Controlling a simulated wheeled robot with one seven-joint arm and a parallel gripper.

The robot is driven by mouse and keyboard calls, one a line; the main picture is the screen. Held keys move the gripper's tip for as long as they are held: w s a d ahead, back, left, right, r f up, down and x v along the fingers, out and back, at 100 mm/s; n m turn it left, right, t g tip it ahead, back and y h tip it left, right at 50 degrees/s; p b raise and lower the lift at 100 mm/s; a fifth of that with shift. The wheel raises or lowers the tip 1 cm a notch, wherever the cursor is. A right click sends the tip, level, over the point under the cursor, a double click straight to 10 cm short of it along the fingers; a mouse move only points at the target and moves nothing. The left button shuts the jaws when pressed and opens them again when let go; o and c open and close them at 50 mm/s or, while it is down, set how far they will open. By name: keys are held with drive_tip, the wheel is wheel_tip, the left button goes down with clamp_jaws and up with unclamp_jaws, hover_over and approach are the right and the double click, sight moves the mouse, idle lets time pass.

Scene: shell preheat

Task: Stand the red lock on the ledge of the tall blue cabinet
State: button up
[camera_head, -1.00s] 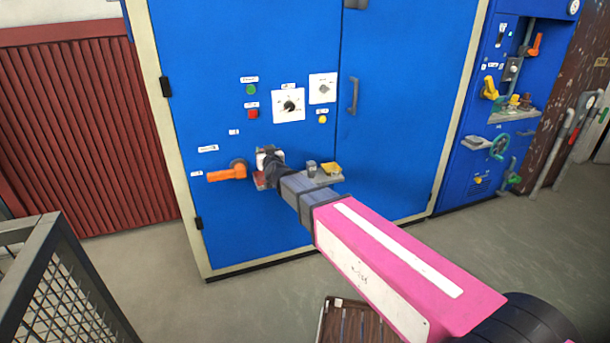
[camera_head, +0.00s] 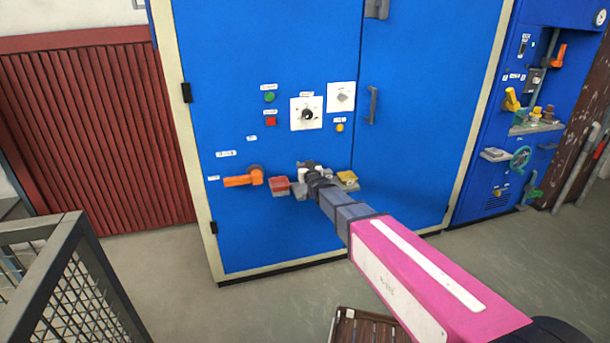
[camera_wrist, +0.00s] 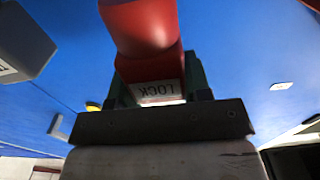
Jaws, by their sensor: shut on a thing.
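My gripper (camera_head: 314,178) is at the ledge (camera_head: 300,192) on the front of the large blue cabinet (camera_head: 270,60), near the ledge's middle. In the wrist view the gripper's fingers (camera_wrist: 158,90) are shut on the red lock (camera_wrist: 150,65), a red block with a rounded red part and a white "LOCK" label. In the head view my gripper hides the lock. I cannot tell whether the lock touches the ledge. A red box-like thing (camera_head: 280,185) sits at the ledge's left end, and a yellow thing (camera_head: 347,177) sits at its right end.
An orange handle (camera_head: 243,180) juts out left of the ledge. A dial (camera_head: 306,114) and buttons are above. Another blue cabinet (camera_head: 490,170) with a crowded shelf stands at right. A mesh-sided frame (camera_head: 45,240) is at lower left, and a slatted wooden thing (camera_head: 365,328) lies below.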

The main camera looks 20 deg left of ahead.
drive_tip(key=shift+f, duration=1.8)
drive_tip(key=shift+f, duration=0.15)
drive_tip(key=o, duration=1)
drive_tip(key=shift+c, duration=0.2)
